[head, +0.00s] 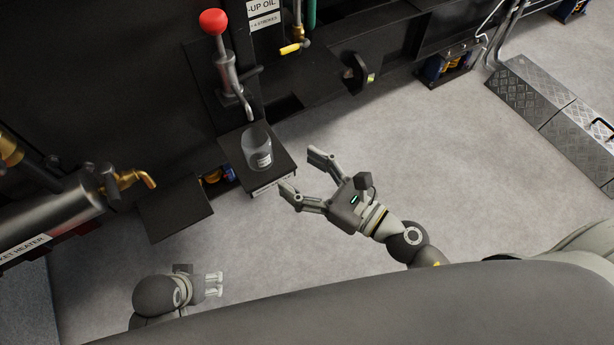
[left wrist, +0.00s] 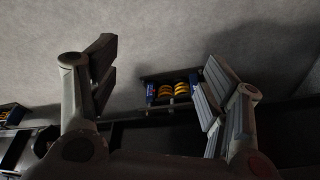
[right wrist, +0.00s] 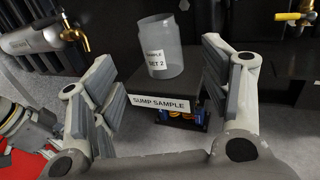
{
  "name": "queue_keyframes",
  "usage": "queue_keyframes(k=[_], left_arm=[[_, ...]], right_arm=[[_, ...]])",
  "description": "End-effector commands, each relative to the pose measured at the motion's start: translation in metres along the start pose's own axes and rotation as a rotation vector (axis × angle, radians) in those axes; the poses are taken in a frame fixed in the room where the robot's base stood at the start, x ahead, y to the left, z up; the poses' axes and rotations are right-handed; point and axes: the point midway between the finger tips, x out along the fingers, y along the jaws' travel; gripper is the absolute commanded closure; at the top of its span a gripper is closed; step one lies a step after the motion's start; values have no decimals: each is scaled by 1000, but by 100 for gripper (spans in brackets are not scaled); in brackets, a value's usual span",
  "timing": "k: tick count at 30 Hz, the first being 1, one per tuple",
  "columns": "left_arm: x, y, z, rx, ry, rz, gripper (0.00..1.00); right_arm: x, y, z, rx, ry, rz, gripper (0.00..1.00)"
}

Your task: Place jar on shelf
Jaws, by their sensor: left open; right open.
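A clear jar (head: 257,148) with a white label stands upright on a small dark shelf (head: 280,178) below a hand pump's spout. In the right wrist view the jar (right wrist: 158,52) reads "SAMPLE SET 2", and the shelf front carries a "SUMP SAMPLE" label (right wrist: 160,106). My right gripper (head: 303,172) is open and empty, its fingers just right of the shelf and apart from the jar. My left gripper (head: 216,284) is at the lower left, away from the jar. In the left wrist view it is open and empty (left wrist: 158,85) above the floor.
The pump with a red knob (head: 213,22) rises behind the jar. A jacket heater cylinder (head: 50,220) with a brass tap (head: 140,180) is at left, beside a dark plate (head: 173,208). A yellow-handled valve (head: 290,48) is above.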

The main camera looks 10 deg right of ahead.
Motion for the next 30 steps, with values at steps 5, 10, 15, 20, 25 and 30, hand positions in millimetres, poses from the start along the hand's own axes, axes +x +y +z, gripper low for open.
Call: queue_keyframes(k=[5,10,15,20,25,30], left_arm=[[-10,-1,-2,-1,5,-1,29],[-12,-1,-2,-1,6,-1,29],[-12,-1,-2,-1,6,-1,29],[-12,-1,-2,-1,7,-1,29],[-12,-1,-3,-1,7,-1,29],[-12,-1,-2,-1,7,-1,29]], right_arm=[[-8,0,0,0,0,1,30],[-10,0,1,2,-1,-1,30],[-10,-26,8,185,-42,-115,30],[-26,-91,5,702,-165,-412,30],[-65,-144,-41,1353,-337,-775,30],[-109,-143,-114,1964,-515,-1164,30]])
